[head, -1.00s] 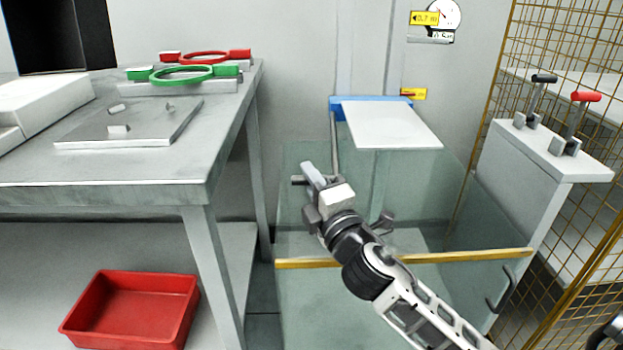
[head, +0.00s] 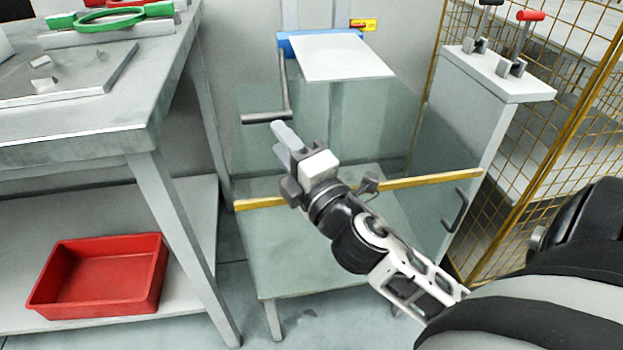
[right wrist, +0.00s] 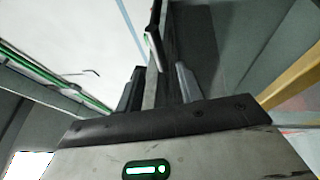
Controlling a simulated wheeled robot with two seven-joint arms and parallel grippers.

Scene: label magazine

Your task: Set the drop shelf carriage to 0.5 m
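The drop shelf carriage, a white plate (head: 342,58) on a blue bracket (head: 291,45), stands at the back wall behind a clear guard. A yellow label with a red pointer (head: 364,25) is beside its rail. A crank (head: 284,88) hangs down at the left of the bracket, its dark handle (head: 267,118) pointing left. My right gripper (head: 282,142) is just below and in front of the handle in the picture. In the right wrist view its fingers (right wrist: 160,88) are apart, with dark and grey bars showing in the gap; contact cannot be told. My left gripper is not in view.
A grey table (head: 140,105) with a red bin (head: 100,275) beneath is at left. A pedestal with levers (head: 500,85) and a yellow mesh fence (head: 570,120) are at right.

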